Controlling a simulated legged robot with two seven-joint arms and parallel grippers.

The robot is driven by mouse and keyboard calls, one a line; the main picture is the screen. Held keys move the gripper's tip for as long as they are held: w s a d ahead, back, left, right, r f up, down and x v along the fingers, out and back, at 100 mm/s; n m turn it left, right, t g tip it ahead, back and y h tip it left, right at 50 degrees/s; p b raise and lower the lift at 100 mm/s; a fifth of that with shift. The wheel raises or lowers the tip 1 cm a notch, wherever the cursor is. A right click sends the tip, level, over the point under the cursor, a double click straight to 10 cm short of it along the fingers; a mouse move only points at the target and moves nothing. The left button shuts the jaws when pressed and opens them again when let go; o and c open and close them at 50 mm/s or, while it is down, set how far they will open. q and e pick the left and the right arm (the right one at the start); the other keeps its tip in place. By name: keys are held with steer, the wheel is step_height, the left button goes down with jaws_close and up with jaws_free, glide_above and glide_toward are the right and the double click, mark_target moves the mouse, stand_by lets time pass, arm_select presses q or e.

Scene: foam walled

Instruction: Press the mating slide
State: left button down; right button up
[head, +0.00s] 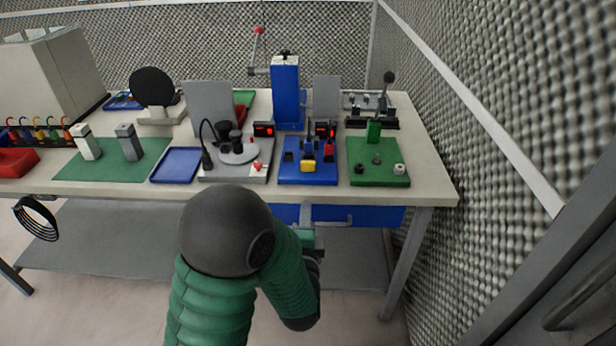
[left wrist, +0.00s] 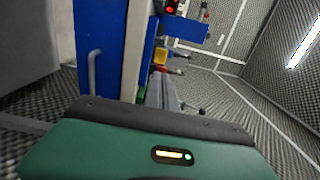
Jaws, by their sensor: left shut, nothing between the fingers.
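A blue fixture plate (head: 309,178) lies near the front edge of the bench. It carries a yellow block (head: 308,166), a red block (head: 328,153) and dark blue parts in the middle. I cannot tell for sure which part is the mating slide. My left gripper (head: 306,212) is shut and empty, in front of the bench's front edge and the blue drawer, apart from the fixture. In the left wrist view the grey fingers (left wrist: 161,93) point toward the bench side. The yellow block shows small there (left wrist: 160,56). My right gripper is not in view.
A green plate (head: 378,178) with small knobs lies right of the fixture; a grey base (head: 215,172) with a round stage stands left. A blue press column (head: 286,92) stands behind. The drawer handle (left wrist: 93,72) is near my left gripper. A foam wall (head: 500,130) bounds the right.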

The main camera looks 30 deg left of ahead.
mark_target(308, 166)
arm_select(q)
steer(key=b+x, duration=0.1)
steer(key=x, duration=1.2)
steer(key=shift+w+f, duration=0.1)
steer(key=shift+w, duration=0.05)
steer(key=shift+w+a, duration=0.2)
steer(key=shift+w, duration=0.1)
steer(key=x, duration=0.2)
steer(key=shift+w+a, duration=0.1)
steer(key=shift+w, duration=0.2)
steer(key=shift+w+r, duration=0.1)
steer(key=shift+r, duration=0.25)
steer(key=shift+a, duration=0.1)
